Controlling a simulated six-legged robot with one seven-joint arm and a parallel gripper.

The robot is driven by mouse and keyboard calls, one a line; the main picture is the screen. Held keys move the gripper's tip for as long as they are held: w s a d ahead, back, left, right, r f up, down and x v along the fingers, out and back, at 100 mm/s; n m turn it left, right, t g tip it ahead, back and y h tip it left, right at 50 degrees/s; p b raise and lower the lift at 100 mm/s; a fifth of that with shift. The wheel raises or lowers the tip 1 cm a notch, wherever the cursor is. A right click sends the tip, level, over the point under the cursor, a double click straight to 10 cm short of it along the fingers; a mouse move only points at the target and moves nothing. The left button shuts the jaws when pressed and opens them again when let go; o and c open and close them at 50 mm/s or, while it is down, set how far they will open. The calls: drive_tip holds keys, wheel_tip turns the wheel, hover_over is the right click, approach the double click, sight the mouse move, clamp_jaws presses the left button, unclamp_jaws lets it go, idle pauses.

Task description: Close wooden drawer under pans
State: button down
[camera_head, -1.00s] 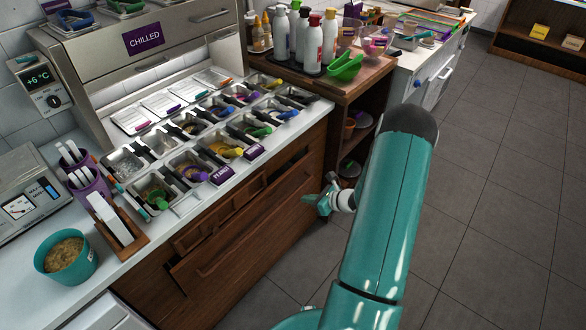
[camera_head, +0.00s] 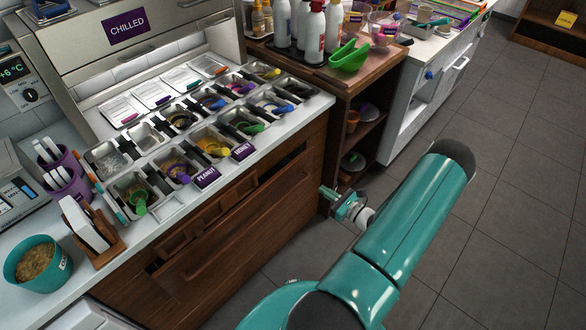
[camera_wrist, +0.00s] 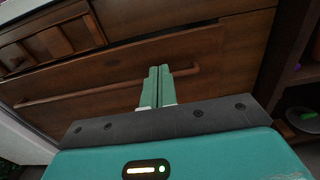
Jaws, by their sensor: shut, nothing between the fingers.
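The wooden drawer (camera_head: 245,240) is under the pans in the brown counter front. It stands partly open, with its divided inside showing above the front panel. The wrist view shows the drawer front (camera_wrist: 110,80) with a long wooden bar handle across it. My gripper (camera_head: 326,193) is near the right end of the drawer front in the head view. In the wrist view my gripper's fingers (camera_wrist: 159,70) are shut and empty and point at the drawer front, overlapping the handle. I cannot tell whether they touch it.
Metal topping pans (camera_head: 213,145) sit in the white counter above the drawer. A wooden shelf unit (camera_head: 360,120) with sauce bottles stands to the right. A teal tub (camera_head: 50,280) is at the counter's left. The grey tiled floor (camera_head: 500,160) is open on the right.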

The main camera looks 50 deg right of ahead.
sight(291, 167)
drive_tip(key=w, duration=1.3)
drive_tip(key=shift+w+a, duration=0.2)
drive_tip(key=shift+w, duration=0.15)
drive_tip(key=w, duration=0.2)
drive_tip(key=shift+w+a+f, duration=0.1)
drive_tip(key=shift+w, duration=0.25)
drive_tip(key=shift+s, duration=0.1)
